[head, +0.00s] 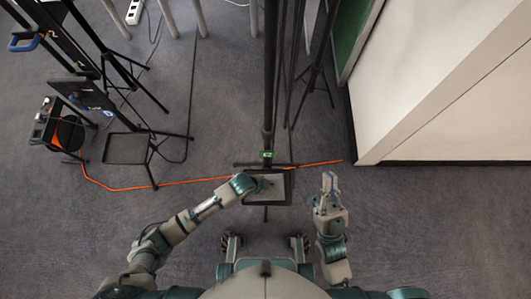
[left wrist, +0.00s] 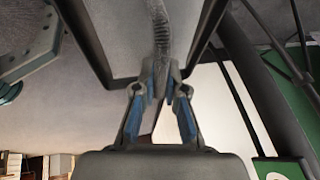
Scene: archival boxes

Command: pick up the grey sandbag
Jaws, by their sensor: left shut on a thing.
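The grey sandbag (head: 278,180), a flat grey thing with dark edges, is at the foot of the tall black stand in the head view. In the left wrist view its grey face (left wrist: 115,30) fills the top, with a dark grey strap (left wrist: 160,30) running down the middle. My left gripper (left wrist: 160,82) is shut on this strap, one blue-padded finger on each side. In the head view my left gripper (head: 262,184) is over the bag and partly hides it. My right gripper (head: 329,180) is empty, its fingers apart, to the right of the bag.
The tall black stand (head: 268,90) rises just beyond the bag. An orange cable (head: 180,183) crosses the carpet. More stands and equipment (head: 125,148) are at left; a large white box-like structure (head: 430,90) is at right. Carpet at lower left is clear.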

